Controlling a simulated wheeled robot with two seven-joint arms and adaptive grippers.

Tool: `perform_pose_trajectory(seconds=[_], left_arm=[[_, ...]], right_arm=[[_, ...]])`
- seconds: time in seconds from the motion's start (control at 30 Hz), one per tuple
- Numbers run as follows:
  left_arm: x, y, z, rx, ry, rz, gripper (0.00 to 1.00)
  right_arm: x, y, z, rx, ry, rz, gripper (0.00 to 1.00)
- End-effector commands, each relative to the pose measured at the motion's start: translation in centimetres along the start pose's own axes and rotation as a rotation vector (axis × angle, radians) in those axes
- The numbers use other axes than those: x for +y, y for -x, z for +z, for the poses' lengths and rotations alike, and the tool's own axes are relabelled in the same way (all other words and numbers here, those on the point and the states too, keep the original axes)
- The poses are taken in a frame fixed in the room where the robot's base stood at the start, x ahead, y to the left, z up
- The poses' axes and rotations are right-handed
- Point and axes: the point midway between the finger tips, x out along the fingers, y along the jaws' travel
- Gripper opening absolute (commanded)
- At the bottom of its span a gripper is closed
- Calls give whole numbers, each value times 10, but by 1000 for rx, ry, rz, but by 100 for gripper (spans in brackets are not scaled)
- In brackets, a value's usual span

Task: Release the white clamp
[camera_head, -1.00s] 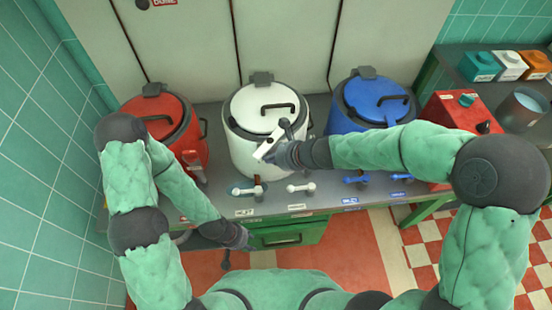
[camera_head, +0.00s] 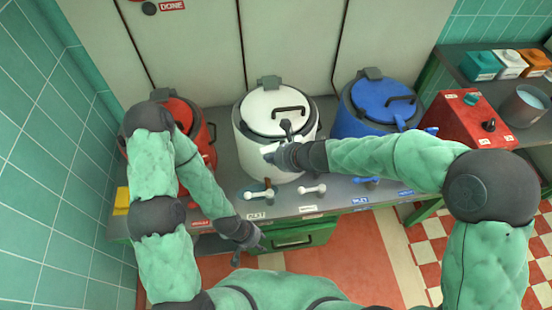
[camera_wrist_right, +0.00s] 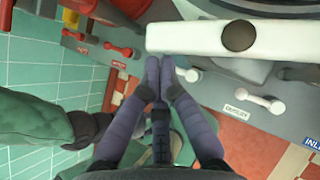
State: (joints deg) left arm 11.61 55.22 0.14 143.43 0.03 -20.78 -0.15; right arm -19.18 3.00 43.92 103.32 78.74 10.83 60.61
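The white clamp (camera_wrist_right: 205,40) is a white bar with a dark round pivot on the front of the white kettle (camera_head: 250,150). In the right wrist view it lies nearly level across the top. My right gripper (camera_wrist_right: 160,62) has its two fingertips close together, with nothing seen between them, at the bar's left end. I cannot tell whether they touch it. In the head view this gripper (camera_head: 272,153) is in front of the white kettle and covers part of the clamp. My left gripper (camera_head: 250,250) hangs low before the counter with its fingers apart, empty.
A red kettle (camera_head: 203,140) stands left and a blue kettle (camera_head: 350,122) right. White handles (camera_head: 312,190) and blue ones line the counter's front edge. A red box (camera_head: 465,120) stands at the right. A green drawer (camera_head: 300,237) is below the counter.

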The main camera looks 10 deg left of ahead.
Motion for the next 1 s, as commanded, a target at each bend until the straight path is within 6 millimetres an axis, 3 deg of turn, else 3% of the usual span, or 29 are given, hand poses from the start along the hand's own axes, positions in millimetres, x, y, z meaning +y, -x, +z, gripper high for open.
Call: perform_pose_trajectory(seconds=[1.0], left_arm=[[1,2,0,0,0,0,40]], right_arm=[[0,-7,7,0,-1,0,0]])
